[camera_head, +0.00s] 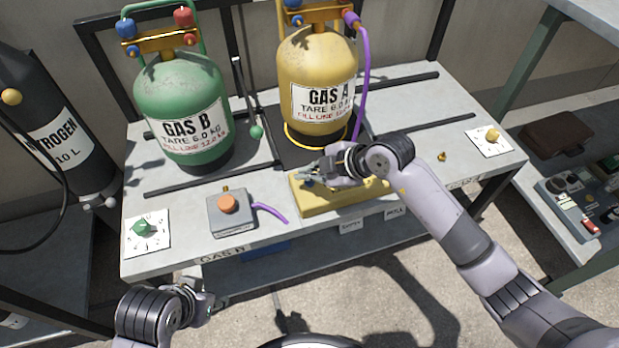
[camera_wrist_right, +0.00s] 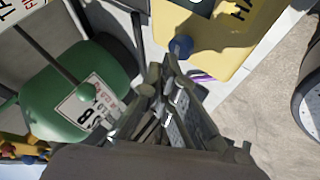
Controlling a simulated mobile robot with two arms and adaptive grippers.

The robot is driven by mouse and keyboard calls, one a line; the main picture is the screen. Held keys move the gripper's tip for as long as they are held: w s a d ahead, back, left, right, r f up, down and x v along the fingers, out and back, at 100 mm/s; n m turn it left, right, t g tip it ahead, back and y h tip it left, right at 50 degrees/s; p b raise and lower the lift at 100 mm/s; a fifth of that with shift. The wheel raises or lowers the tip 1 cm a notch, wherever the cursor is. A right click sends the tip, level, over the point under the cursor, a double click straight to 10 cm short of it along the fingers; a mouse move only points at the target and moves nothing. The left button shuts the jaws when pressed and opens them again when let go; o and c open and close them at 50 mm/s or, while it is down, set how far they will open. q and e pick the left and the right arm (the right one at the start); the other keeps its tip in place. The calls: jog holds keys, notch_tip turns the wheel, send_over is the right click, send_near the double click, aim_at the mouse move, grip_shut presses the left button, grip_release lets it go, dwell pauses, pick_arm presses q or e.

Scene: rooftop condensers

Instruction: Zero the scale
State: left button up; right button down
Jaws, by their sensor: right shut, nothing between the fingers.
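A yellow box (camera_head: 345,202) lies at the front of the grey bench, below the yellow GAS A cylinder (camera_head: 318,75). The cylinder stands on a dark plate (camera_head: 292,155). My right gripper (camera_head: 308,174) is above the left part of the yellow box, shut and empty, and hides part of its top. In the right wrist view the yellow box (camera_wrist_right: 215,35) shows a round blue button (camera_wrist_right: 181,46) close to the fingertips (camera_wrist_right: 165,75); I cannot tell whether they touch. My left gripper (camera_head: 208,302) is low in front of the bench; its fingers are unclear.
A green GAS B cylinder (camera_head: 183,110) stands left. A grey box with an orange button (camera_head: 228,204) and a green dial plate (camera_head: 148,231) are front left. A yellow dial plate (camera_head: 489,139) is at the right. A purple hose (camera_head: 366,75) hangs beside GAS A.

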pick_arm(q)
jog(key=shift+w+d+r+t, duration=0.1)
jog(key=shift+w+t, duration=0.05)
jog(key=shift+w, duration=0.2)
jog(key=shift+w+d+r+t, duration=0.1)
jog(key=shift+w+t, duration=0.05)
jog(key=shift+w, duration=0.2)
pick_arm(e)
jog(key=shift+f, duration=0.6)
pick_arm(q)
jog(key=shift+s+r, duration=0.1)
pick_arm(e)
jog(key=shift+r, duration=0.15)
jog(key=shift+r+p, duration=0.8)
jog(key=shift+p, duration=0.25)
jog(key=shift+r, duration=0.15)
pick_arm(q)
jog(key=shift+s+a+r+g, duration=0.15)
jog(key=shift+s+r+g, duration=0.1)
jog(key=shift+s, duration=0.2)
jog(key=shift+s+a+r+g, duration=0.15)
jog(key=shift+s+g, duration=0.1)
jog(key=shift+s, duration=0.15)
jog(key=shift+f, duration=0.15)
